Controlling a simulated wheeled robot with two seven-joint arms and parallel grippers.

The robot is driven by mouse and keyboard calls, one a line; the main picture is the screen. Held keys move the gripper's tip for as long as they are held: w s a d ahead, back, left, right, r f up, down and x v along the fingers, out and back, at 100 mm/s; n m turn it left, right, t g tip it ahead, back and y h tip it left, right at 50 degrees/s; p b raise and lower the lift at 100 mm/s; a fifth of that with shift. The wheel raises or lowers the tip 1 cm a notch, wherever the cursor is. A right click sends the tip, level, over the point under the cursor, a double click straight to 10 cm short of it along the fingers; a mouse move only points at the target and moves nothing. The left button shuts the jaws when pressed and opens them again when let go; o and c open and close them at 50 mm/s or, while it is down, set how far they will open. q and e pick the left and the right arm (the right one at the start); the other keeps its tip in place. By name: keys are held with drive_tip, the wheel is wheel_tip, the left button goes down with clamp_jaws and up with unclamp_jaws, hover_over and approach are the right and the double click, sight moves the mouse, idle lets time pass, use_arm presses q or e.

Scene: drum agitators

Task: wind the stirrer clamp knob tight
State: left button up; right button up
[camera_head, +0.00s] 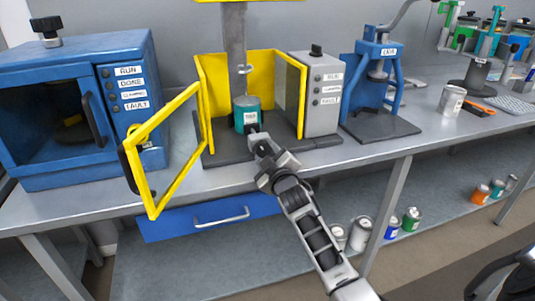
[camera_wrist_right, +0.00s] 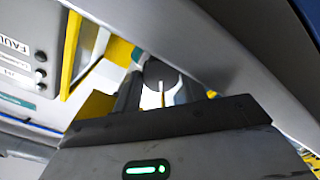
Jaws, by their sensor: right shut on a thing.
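The stirrer stands in a yellow-framed enclosure (camera_head: 210,95) with its front door (camera_head: 152,200) swung open to the left. A teal can (camera_head: 243,112) stands inside on the dark base. My right gripper (camera_head: 255,134) reaches in at the can's front right, and its jaws hide what they hold in the head view. In the right wrist view, a dark round knob (camera_wrist_right: 158,72) with a pale line sits between the fingers of my right gripper (camera_wrist_right: 157,88), which is shut on it. Which way the knob is turned against its clamp I cannot tell. My left gripper is out of view.
A grey control box (camera_head: 318,95) stands right of the enclosure, then a blue press (camera_head: 375,80). A blue oven-like cabinet (camera_head: 60,110) is at left. A loose can (camera_head: 451,101) stands on the bench at right. Several cans sit on the lower shelf.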

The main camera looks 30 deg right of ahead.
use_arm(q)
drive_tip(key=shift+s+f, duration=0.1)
use_arm(e)
drive_tip(key=shift+m, duration=0.3)
drive_tip(key=o, duration=1)
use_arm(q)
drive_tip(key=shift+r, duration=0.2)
